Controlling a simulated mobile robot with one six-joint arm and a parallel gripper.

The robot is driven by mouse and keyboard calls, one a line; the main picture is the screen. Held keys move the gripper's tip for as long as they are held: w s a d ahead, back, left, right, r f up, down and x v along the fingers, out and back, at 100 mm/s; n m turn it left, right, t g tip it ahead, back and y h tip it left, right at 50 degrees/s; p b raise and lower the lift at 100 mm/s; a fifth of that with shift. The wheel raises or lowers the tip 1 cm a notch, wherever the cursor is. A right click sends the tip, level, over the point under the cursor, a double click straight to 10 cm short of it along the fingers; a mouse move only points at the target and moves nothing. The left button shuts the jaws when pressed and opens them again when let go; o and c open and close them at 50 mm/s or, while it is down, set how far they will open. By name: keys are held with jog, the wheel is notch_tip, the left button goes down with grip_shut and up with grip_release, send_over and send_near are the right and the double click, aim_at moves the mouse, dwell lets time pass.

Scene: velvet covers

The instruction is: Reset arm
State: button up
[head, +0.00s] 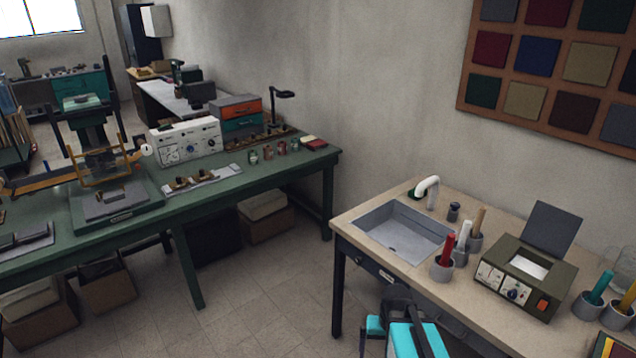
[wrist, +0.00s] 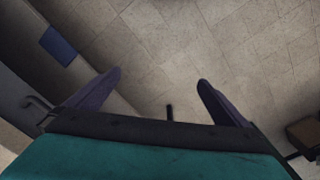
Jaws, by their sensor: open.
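In the wrist view my gripper (wrist: 159,80) shows two dark fingers spread well apart, open, with only tiled floor visible between them. It holds nothing. A turquoise part of my own arm fills the bottom of that view. In the head view, turquoise and black parts of my arm (head: 412,338) show at the bottom, in front of the beige-topped sink bench (head: 366,242) and low beside it. The fingers cannot be made out in the head view.
The sink bench carries a grey sink (head: 402,232), a green box device (head: 524,278) and several tool cups. A long green workbench (head: 255,178) with a press stands at left, cardboard boxes (head: 108,290) beneath. Tiled floor (head: 262,290) between the benches is clear.

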jog(key=s+a+f+g+b, duration=0.1)
jog(key=s+f+g+b, duration=0.2)
jog(key=s+f, duration=1)
jog(key=s+a+f+n+g+b, duration=0.1)
jog(key=s+f+b, duration=0.6)
jog(key=s+f, duration=0.7)
jog(key=shift+a+f+g, duration=0.5)
jog(key=shift+f+g, duration=0.4)
jog(key=shift+f, duration=0.25)
jog(key=shift+c, duration=0.3)
